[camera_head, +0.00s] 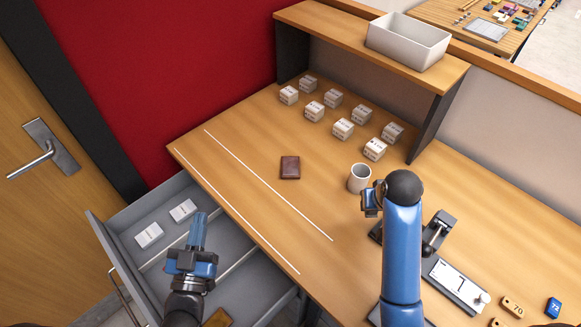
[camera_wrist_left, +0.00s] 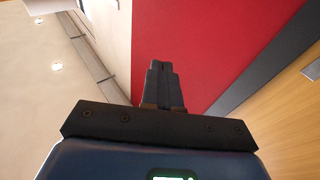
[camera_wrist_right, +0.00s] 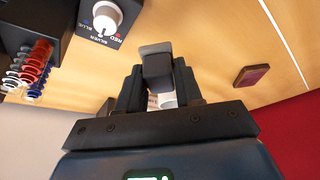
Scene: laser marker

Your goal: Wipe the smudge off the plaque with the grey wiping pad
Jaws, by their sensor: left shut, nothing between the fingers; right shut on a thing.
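A small dark red-brown slab, seemingly the plaque (camera_head: 290,167), lies flat on the table between the white line and the cup. It also shows at the right of the right wrist view (camera_wrist_right: 251,75); I cannot make out a smudge on it. My right gripper (camera_head: 370,200) is beside the white cup, right of and nearer than the plaque, partly hidden by its arm. In the right wrist view it is shut on a grey block, seemingly the wiping pad (camera_wrist_right: 156,61), apart from the plaque. My left gripper (camera_head: 198,231) is shut and empty above the open drawer.
A white cup (camera_head: 359,179) stands close to my right gripper. Several labelled white cubes (camera_head: 343,129) stand behind the plaque. The open drawer (camera_head: 110,253) holds white labelled blocks (camera_head: 149,235). A device with a display (camera_head: 455,281) is at right. The table left of the plaque is clear.

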